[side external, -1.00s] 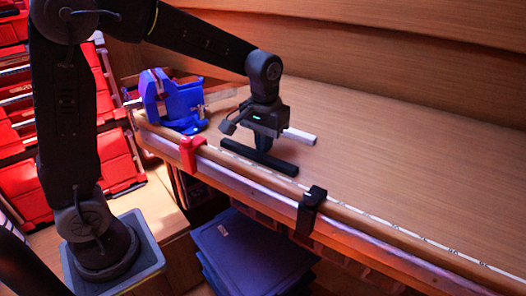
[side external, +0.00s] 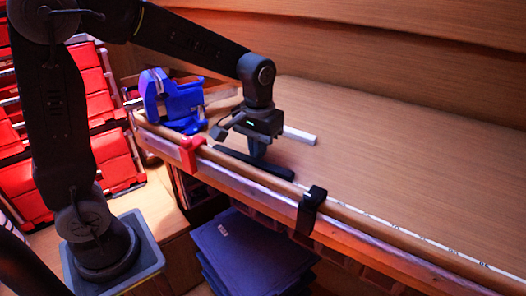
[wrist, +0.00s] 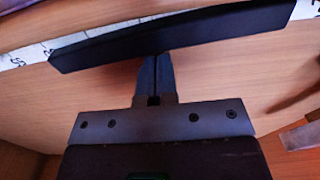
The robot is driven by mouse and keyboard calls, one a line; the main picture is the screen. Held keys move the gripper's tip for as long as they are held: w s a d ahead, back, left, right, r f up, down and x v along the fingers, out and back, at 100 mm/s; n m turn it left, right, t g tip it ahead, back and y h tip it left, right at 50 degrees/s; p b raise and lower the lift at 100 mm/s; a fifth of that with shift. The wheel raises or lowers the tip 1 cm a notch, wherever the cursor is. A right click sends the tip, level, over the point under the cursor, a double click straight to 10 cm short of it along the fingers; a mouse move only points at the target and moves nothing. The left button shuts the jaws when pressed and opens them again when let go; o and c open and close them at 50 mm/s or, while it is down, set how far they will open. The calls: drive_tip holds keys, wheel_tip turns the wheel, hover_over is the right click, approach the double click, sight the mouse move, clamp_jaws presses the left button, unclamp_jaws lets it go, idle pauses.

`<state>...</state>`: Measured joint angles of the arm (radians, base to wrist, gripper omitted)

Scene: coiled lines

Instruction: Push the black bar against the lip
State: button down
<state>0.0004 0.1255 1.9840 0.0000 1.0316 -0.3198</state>
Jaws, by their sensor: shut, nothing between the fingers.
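The black bar (side external: 236,158) lies flat on the wooden bench along its front lip (side external: 375,222), covering part of the white marked strip there. In the wrist view the bar (wrist: 185,33) crosses the top, slightly aslant to the lip. I cannot tell whether it touches the lip along its length. My gripper (side external: 257,153) is down at the bench-side face of the bar, near its middle. In the wrist view its shut fingertips (wrist: 157,62) meet the bar's near edge, with nothing between them.
A red clamp (side external: 189,153) and a black clamp (side external: 310,210) sit on the lip, either side of the bar. A blue vise (side external: 178,102) stands at the left end. A pale block (side external: 300,135) lies behind my gripper. The bench to the right is clear.

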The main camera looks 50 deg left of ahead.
drive_tip(key=shift+s, duration=0.1)
drive_tip(key=shift+s+d, duration=0.15)
drive_tip(key=shift+s, duration=0.25)
drive_tip(key=shift+w+a, duration=0.25)
drive_tip(key=shift+w, duration=0.5)
drive_tip(key=shift+r, duration=3.5)
